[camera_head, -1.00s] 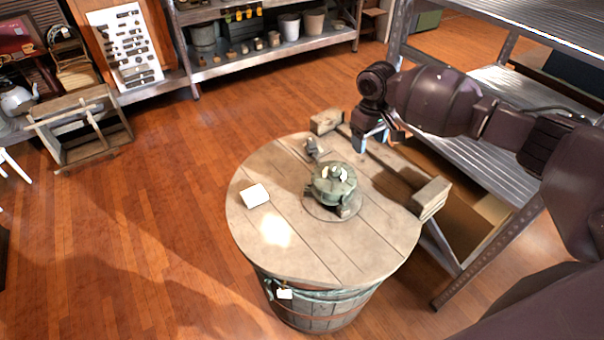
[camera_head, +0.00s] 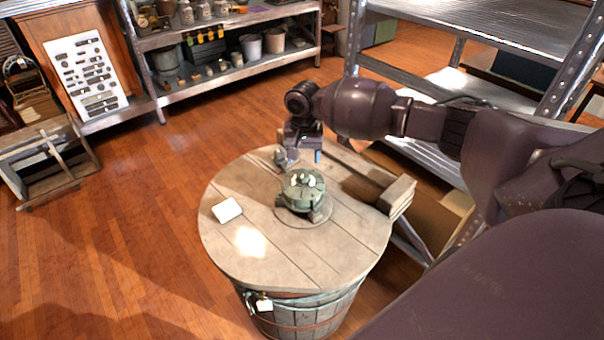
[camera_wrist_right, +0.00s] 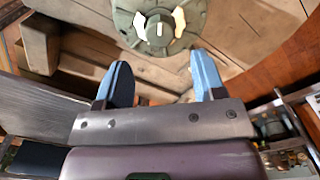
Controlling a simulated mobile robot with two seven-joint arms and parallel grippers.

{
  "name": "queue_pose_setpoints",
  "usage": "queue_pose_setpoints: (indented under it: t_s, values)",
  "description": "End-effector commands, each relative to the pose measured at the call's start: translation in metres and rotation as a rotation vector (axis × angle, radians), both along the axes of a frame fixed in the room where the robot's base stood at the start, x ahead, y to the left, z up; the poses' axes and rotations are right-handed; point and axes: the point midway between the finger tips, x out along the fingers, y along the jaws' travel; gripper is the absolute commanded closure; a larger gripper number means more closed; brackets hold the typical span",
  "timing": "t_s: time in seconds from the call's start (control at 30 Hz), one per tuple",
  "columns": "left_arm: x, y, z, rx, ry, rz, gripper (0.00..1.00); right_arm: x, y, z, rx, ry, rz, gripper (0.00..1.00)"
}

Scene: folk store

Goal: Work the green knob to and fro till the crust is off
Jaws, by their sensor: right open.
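A round green metal device with a green knob on top (camera_head: 304,182) stands on the barrel's wooden top (camera_head: 330,245). Pale patches, perhaps crust, show on it. In the right wrist view, the knob (camera_wrist_right: 159,29) has a white mark at its centre, with a white and a yellowish patch on either side. My right gripper (camera_head: 304,156) is open and empty, just behind the device in the head view. In the wrist view its blue fingertips (camera_wrist_right: 163,73) are spread, pointing towards the knob and apart from it. My left gripper is not in view.
A white card (camera_head: 227,210) lies on the barrel top, left of the device. A wooden block (camera_head: 397,194) sits at the right edge. A small grey object (camera_head: 281,158) is behind the device. A metal shelf (camera_head: 440,90) stands close behind my right arm. The barrel top's front is clear.

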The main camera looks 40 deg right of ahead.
Motion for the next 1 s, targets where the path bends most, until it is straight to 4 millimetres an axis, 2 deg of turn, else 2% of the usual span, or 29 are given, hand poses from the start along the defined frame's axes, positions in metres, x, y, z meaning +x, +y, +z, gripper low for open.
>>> queue_pose_setpoints:
  t_s: [0.03,0.1,0.33,0.5,0.83,1.0]
  values:
    - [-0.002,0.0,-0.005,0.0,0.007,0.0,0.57,0.0,0.0,-0.013,0.0,0.004,-0.001,0.37]
    - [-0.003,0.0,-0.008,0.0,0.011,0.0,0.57,0.0,0.0,-0.025,-0.001,0.005,0.0,0.37]
    - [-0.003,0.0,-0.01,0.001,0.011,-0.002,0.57,0.0,0.0,-0.056,0.0,0.003,0.001,0.37]
    - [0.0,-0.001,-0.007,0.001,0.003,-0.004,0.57,0.0,0.0,-0.065,0.0,0.0,0.001,0.37]
    - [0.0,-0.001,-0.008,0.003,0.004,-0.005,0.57,0.0,0.0,-0.066,0.0,-0.001,0.001,0.37]
    - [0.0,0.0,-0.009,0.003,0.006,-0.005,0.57,0.0,0.0,-0.066,-0.001,-0.001,0.001,0.63]
